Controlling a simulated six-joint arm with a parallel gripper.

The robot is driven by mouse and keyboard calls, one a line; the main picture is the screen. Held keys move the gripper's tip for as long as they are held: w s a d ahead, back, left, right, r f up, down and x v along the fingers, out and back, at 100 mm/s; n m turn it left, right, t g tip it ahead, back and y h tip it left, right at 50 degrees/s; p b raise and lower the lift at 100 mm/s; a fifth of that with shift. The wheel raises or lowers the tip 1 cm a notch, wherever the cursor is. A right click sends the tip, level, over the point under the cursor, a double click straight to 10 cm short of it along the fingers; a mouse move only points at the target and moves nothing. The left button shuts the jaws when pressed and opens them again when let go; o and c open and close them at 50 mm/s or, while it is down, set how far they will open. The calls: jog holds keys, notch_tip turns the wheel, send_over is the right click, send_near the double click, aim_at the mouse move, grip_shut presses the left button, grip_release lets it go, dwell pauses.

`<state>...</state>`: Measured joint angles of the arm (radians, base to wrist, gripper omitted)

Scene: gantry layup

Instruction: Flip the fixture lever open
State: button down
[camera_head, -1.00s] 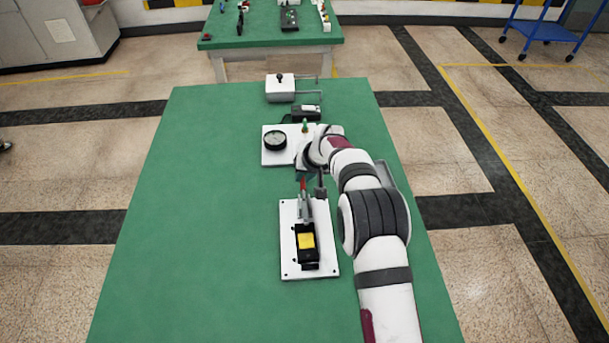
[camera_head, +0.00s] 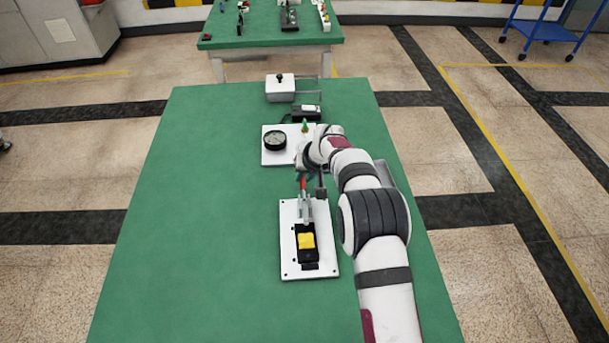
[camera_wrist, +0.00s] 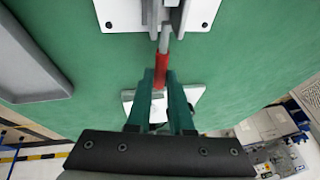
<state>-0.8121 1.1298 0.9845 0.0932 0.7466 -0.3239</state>
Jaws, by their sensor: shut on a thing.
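The fixture is a white plate (camera_head: 290,262) on the green table, with a black block and a yellow piece (camera_head: 306,241) at its near end. In the wrist view the red handle (camera_wrist: 162,72) runs between the green fingers of my gripper (camera_wrist: 160,85). The fingers are shut on the handle near its end. In the head view the gripper is partly hidden by my arm and the fixture parts.
Beyond the fixture stands a white panel with a round gauge (camera_head: 274,140) and a green knob (camera_head: 304,125). Behind it are a black box (camera_head: 306,112) and a white box (camera_head: 280,88). The left side of the green table (camera_head: 190,230) is clear.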

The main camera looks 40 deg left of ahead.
dwell(0.3)
jog(key=shift+s+r+y, duration=0.1)
jog(key=shift+r+y, duration=0.15)
jog(key=shift+y, duration=0.15)
jog(key=shift+d+r+t, duration=0.1)
jog(key=shift+r+t, duration=0.05)
jog(key=shift+t, duration=0.35)
